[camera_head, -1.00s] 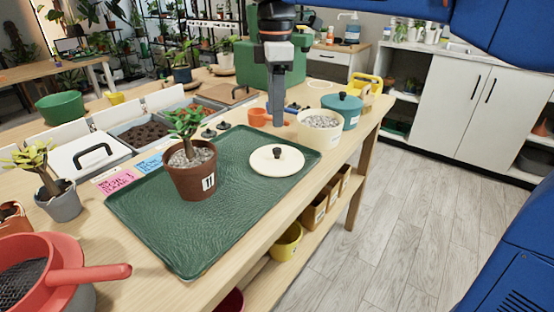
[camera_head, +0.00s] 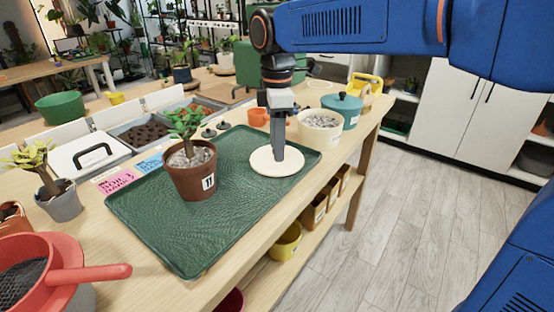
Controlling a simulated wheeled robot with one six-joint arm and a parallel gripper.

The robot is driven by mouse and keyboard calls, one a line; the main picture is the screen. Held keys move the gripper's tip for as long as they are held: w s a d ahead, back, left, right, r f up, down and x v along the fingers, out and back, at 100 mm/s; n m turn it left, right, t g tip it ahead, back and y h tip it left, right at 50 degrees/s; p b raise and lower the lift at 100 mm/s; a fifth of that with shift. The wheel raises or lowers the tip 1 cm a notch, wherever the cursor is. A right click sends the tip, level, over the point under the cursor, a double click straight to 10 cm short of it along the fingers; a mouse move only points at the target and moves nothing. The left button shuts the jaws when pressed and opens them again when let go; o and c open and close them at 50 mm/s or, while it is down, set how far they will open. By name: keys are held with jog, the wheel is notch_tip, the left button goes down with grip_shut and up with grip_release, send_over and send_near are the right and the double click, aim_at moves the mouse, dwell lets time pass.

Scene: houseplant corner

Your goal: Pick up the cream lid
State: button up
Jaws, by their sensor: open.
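The cream lid (camera_head: 283,168) lies flat on the right part of the green tray (camera_head: 207,233). Its dark knob, at the lid's middle, is hidden behind my gripper. My gripper (camera_head: 279,155) points straight down over the lid's middle, with its tips at about the height of the knob. The jaws are open, seen edge-on, so I cannot see the gap between the fingers or whether the knob is between them.
A brown pot with a small plant (camera_head: 192,172) stands on the tray left of the lid. A cream pot of gravel (camera_head: 320,128) and a teal lidded pot (camera_head: 346,108) stand behind and right. An orange cup (camera_head: 257,117) is behind. The tray's front is clear.

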grip_shut()
jog(key=shift+r, duration=0.1)
